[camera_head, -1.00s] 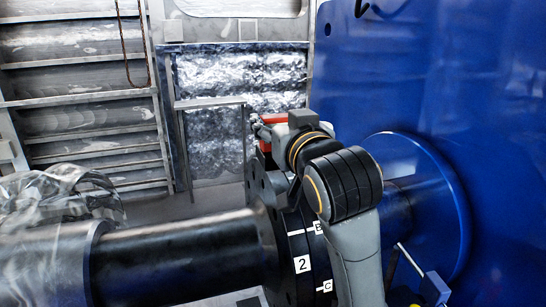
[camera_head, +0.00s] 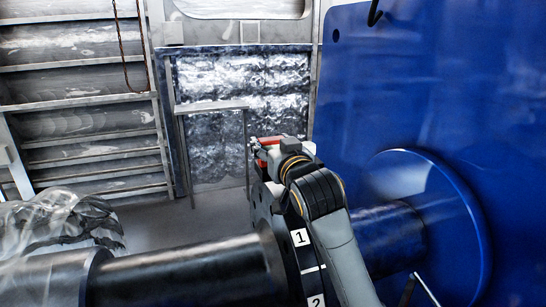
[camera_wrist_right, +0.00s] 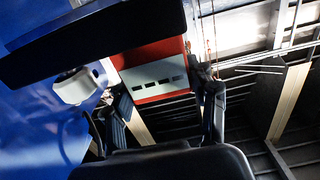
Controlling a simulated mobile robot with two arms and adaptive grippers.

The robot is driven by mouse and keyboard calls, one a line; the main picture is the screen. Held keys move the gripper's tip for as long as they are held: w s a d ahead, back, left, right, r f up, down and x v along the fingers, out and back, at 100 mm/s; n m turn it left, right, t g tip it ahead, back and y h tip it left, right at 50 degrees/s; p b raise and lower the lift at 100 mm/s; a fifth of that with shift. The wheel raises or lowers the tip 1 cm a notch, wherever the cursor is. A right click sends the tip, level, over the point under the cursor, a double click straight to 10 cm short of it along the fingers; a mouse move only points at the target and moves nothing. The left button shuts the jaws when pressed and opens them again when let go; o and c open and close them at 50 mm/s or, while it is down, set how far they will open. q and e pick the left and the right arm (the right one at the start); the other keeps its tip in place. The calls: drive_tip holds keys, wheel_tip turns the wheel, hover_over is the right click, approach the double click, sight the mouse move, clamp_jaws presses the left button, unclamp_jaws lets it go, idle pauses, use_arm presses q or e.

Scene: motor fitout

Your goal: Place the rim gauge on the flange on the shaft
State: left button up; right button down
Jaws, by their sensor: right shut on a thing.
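The flange (camera_head: 264,216) is a dark disc on the thick dark shaft (camera_head: 180,269) in the head view. White labels 1 and 2 show on its rim. The rim gauge (camera_wrist_right: 152,72) is a red and white block with a row of dark slots. It lies between the fingers of my right gripper (camera_wrist_right: 163,95), which is shut on it. In the head view the red of the gauge (camera_head: 268,141) shows above the flange's top edge. My right wrist and forearm hide the rim's far right part. I cannot tell whether gauge and flange touch. My left gripper is out of view.
A large blue wall (camera_head: 430,90) with a blue disc (camera_head: 455,205) around the shaft stands at the right. Clear crumpled wrapping (camera_head: 50,225) covers the shaft's left end. Metal shelving (camera_head: 85,100) stands behind. Grey floor (camera_head: 215,205) is open between.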

drive_tip(key=shift+w+d+f+p, duration=0.1)
drive_tip(key=shift+w+f+p, duration=0.25)
drive_tip(key=shift+w+f, duration=0.5)
drive_tip(key=f+p, duration=0.2)
drive_tip(key=f, duration=0.1)
drive_tip(key=shift+w, duration=0.4)
drive_tip(key=shift+s+f, duration=0.15)
drive_tip(key=shift+f, duration=0.2)
drive_tip(key=shift+f, duration=0.1)
drive_tip(key=shift+c, duration=2.1)
unclamp_jaws()
drive_tip(key=shift+f, duration=0.25)
drive_tip(key=shift+r, duration=0.1)
drive_tip(key=shift+r, duration=0.1)
